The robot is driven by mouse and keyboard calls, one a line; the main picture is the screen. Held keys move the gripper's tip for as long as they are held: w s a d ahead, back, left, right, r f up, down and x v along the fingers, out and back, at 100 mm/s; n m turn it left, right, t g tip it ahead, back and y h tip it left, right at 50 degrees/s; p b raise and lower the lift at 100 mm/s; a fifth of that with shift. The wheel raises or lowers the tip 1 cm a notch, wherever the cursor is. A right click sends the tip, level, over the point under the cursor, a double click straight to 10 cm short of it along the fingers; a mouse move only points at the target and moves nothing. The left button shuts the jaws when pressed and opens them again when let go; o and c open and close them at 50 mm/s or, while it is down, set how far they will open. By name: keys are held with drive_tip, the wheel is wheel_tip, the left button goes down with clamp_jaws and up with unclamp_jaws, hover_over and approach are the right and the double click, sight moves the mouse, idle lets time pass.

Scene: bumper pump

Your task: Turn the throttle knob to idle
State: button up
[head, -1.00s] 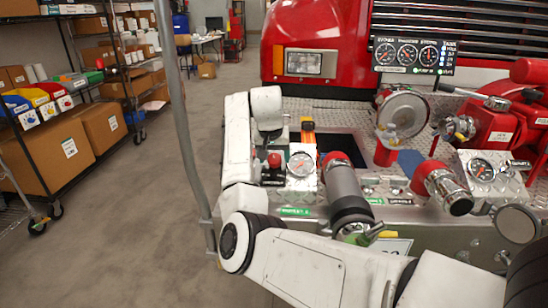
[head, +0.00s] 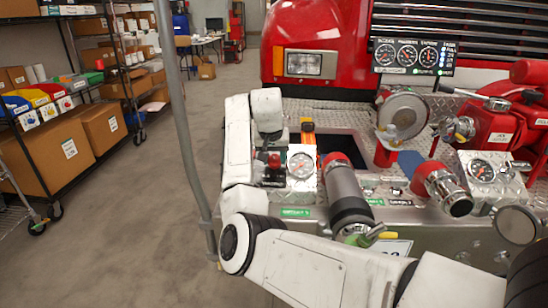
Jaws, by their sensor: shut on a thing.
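The throttle knob (head: 274,160) is a small dark red knob on the left of the front pump panel, beside a round white gauge (head: 301,164). My gripper (head: 272,167) reaches down onto the knob from above and behind in the head view. It is shut on the knob. The fingers are small and partly hidden by my white arm, and the knob's lower part and any idle marking cannot be made out.
A grey hose fitting with a red collar (head: 347,200) stands just right of the gauge. A second red-collared outlet (head: 446,190) and another gauge (head: 482,170) are farther right. A grey vertical pole (head: 184,140) stands left of my arm.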

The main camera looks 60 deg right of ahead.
drive_tip(key=shift+r+p, duration=0.15)
drive_tip(key=shift+p, duration=0.25)
drive_tip(key=shift+r+n+p, duration=0.15)
drive_tip(key=shift+n+p, duration=0.45)
drive_tip(key=shift+p, duration=0.35)
drive_tip(key=n+p, duration=0.2)
drive_tip(key=p, duration=0.2)
drive_tip(key=shift+r, duration=0.1)
drive_tip(key=n+h+p, duration=0.1)
drive_tip(key=n+p, duration=0.5)
drive_tip(key=p, duration=0.2)
drive_tip(key=shift+a+g, duration=0.1)
drive_tip(key=shift+g, duration=0.2)
drive_tip(key=n+p, duration=0.2)
drive_tip(key=n+h+p, duration=0.1)
drive_tip(key=n+p, duration=0.3)
drive_tip(key=shift+w+a+f+n, duration=0.1)
drive_tip(key=shift+f+n, duration=0.15)
drive_tip(key=shift+n, duration=0.15)
drive_tip(key=n+p, duration=0.3)
drive_tip(key=n, duration=0.2)
drive_tip(key=shift+a+f+h, duration=0.1)
drive_tip(key=shift+h, duration=0.3)
drive_tip(key=shift+f+n+t+p, duration=0.15)
drive_tip(key=shift+n+t+p, duration=0.35)
drive_tip(key=shift+n+p, duration=0.35)
drive_tip(key=shift+n, duration=0.25)
